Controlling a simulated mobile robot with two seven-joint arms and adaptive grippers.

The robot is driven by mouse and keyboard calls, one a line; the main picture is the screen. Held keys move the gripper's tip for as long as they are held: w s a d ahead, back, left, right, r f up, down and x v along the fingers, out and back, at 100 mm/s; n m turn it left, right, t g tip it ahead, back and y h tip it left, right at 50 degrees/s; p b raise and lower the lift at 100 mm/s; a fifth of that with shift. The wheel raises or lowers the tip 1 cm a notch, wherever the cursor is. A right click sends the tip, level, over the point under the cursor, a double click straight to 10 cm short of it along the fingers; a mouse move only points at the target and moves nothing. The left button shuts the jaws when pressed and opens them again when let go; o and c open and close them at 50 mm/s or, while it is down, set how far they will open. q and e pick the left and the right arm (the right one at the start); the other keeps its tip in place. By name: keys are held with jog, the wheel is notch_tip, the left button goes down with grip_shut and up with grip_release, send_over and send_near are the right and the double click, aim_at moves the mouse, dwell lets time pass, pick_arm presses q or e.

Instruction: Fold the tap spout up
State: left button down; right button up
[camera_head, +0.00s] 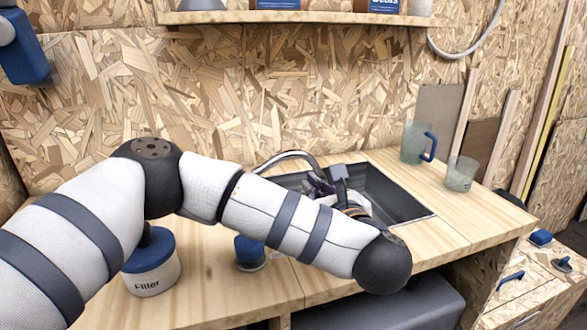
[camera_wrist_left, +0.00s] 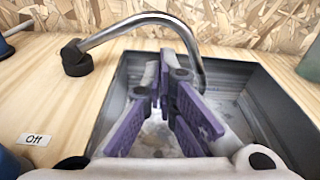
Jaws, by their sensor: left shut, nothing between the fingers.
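The tap spout (camera_head: 290,156) is a bent chrome tube. In the left wrist view the spout (camera_wrist_left: 150,18) rises from a black pivot (camera_wrist_left: 76,60) on the worktop and arches over the sink (camera_wrist_left: 262,105). Its free end points down into the basin, beyond my fingers. My left gripper (camera_head: 318,183) is over the sink, beside the spout. In the left wrist view the left gripper (camera_wrist_left: 166,85) has purple pads and is shut and empty; I cannot tell whether it touches the tube. My forearm hides the pivot in the head view. My right gripper is not in view.
A blue-lidded filler tub (camera_head: 150,268) and a blue-topped knob (camera_head: 250,252) stand on the worktop near my left arm. A jug (camera_head: 415,142) and a cup (camera_head: 460,174) stand right of the sink (camera_head: 395,192). A shelf (camera_head: 300,18) hangs above.

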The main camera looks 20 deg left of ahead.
pick_arm(q)
jog(key=b+x, duration=0.1)
jog(key=x, duration=0.8)
jog(key=shift+f, duration=0.15)
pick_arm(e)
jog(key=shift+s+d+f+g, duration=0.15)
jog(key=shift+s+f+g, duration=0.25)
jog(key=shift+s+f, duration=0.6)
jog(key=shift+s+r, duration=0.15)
